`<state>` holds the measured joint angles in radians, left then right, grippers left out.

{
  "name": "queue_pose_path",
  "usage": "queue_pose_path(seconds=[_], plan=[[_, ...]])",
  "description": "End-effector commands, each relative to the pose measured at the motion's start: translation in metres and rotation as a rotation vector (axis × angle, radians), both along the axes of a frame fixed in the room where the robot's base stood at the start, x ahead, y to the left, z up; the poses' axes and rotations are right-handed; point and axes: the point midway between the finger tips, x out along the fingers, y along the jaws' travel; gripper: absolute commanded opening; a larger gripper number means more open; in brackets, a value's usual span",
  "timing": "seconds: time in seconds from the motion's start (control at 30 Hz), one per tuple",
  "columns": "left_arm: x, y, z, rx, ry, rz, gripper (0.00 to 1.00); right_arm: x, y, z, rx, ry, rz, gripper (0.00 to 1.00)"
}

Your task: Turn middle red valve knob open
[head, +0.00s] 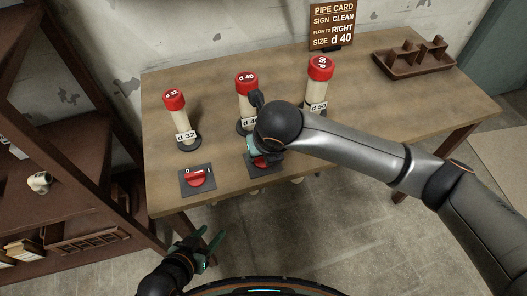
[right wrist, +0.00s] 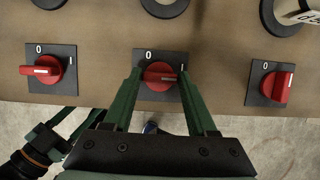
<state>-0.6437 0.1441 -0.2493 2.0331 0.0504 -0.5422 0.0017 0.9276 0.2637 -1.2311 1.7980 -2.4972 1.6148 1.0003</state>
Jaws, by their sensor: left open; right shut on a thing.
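The middle red valve knob (right wrist: 160,76) sits on a dark plate marked 0 and I at the table's front edge. In the right wrist view its handle lies roughly crosswise, its white mark toward the I side. My right gripper (right wrist: 157,77) has its green fingers shut on this knob, one on each side. In the head view the middle knob (head: 261,162) is mostly covered by my right gripper (head: 258,152) and wrist. My left gripper (head: 210,244) is open and empty, in front of the table and below its edge.
Left knob (right wrist: 42,71) lies crosswise; right knob (right wrist: 278,86) stands more upright. Behind stand red-capped pipes d 32 (head: 178,121), d 40 (head: 246,98) and d 50 (head: 317,90). A pipe card (head: 333,25) and brown rack (head: 415,62) are further back. A shelf (head: 70,150) stands left.

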Motion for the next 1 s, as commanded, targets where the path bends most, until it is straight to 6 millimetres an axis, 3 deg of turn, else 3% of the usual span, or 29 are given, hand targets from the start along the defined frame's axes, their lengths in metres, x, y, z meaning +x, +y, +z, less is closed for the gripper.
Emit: queue_pose_path(seconds=[0.2, 0.23, 0.5, 0.77, 1.0], plan=[[0.001, 0.0, 0.0, 0.001, -0.001, 0.0, 0.5, 0.001, 0.0, 0.001, 0.002, -0.001, -0.004, 0.02], [0.001, 0.0, 0.0, 0.001, -0.002, 0.0, 0.5, 0.001, 0.0, 0.001, 0.002, -0.001, -0.004, 0.59], [0.002, 0.001, -0.001, 0.002, -0.001, 0.001, 0.5, 0.0, 0.0, 0.0, 0.001, -0.001, -0.002, 0.88], [0.001, 0.001, -0.002, 0.003, 0.001, 0.001, 0.5, 0.0, 0.0, 0.002, 0.001, -0.001, 0.0, 0.88], [0.002, 0.001, 0.003, 0.002, 0.001, 0.0, 0.5, -0.011, -0.003, 0.033, 0.003, -0.004, 0.003, 0.88]])
